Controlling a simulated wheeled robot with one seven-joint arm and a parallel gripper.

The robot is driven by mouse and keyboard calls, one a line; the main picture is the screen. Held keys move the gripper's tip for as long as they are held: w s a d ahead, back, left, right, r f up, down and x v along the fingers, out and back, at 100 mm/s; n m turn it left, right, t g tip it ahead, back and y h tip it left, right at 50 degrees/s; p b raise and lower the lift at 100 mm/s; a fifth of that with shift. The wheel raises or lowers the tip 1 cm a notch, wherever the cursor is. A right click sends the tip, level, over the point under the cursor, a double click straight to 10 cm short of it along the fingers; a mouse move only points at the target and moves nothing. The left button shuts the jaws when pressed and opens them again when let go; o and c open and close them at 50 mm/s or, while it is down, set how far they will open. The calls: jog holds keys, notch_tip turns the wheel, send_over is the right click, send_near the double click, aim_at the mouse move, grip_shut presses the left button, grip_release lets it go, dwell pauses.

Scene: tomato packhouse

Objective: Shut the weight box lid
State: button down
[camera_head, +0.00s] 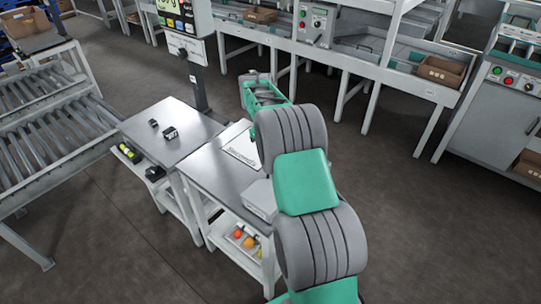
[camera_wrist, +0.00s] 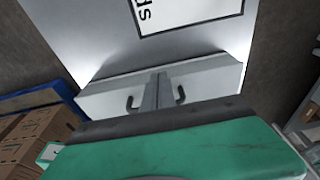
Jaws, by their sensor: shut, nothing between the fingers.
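A pale box (camera_head: 262,199), which seems to be the weight box, sits near the front of the metal table, partly covered by my arm in the head view. In the wrist view, a pale band with two dark hooked parts (camera_wrist: 210,77) crosses the picture just beyond my gripper; whether this is the box or its lid I cannot tell. My gripper (camera_wrist: 157,80) is shut and empty, its fingers together between the hooks. Contact cannot be made out. The lid's angle is unclear, and the head view hides my gripper behind my arm.
A framed white label (camera_head: 243,147) lies on the metal table (camera_head: 205,174); it also shows in the wrist view (camera_wrist: 190,12). Small dark objects (camera_head: 170,132) sit on the table to the left. Coloured round items (camera_head: 238,234) lie on a lower shelf. Open floor lies right of my arm.

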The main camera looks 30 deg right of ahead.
jog(key=w+a+r+p, duration=0.4)
jog(key=w+r+p, duration=0.4)
jog(key=p, duration=0.4)
notch_tip(320, 180, up, 8)
jog(key=s+a+n, duration=0.2)
jog(key=n, duration=0.5)
jog(key=s+a+r+n+t, duration=0.25)
jog(key=s+r+n, duration=0.25)
jog(key=s+n, duration=0.25)
jog(key=s+a+r+n+t, duration=0.1)
jog(key=s+a+r+n, duration=0.3)
jog(key=s+n, duration=0.4)
jog(key=s+a+f+n, duration=0.2)
jog(key=s+n, duration=0.2)
jog(key=s, duration=0.3)
jog(key=s+a+f+n+t, duration=0.1)
jog(key=s+a+f+n, duration=0.1)
jog(key=s+n, duration=0.3)
jog(key=shift+s+a+y, duration=0.4)
jog(key=shift+s+a, duration=0.2)
jog(key=shift+s, duration=0.35)
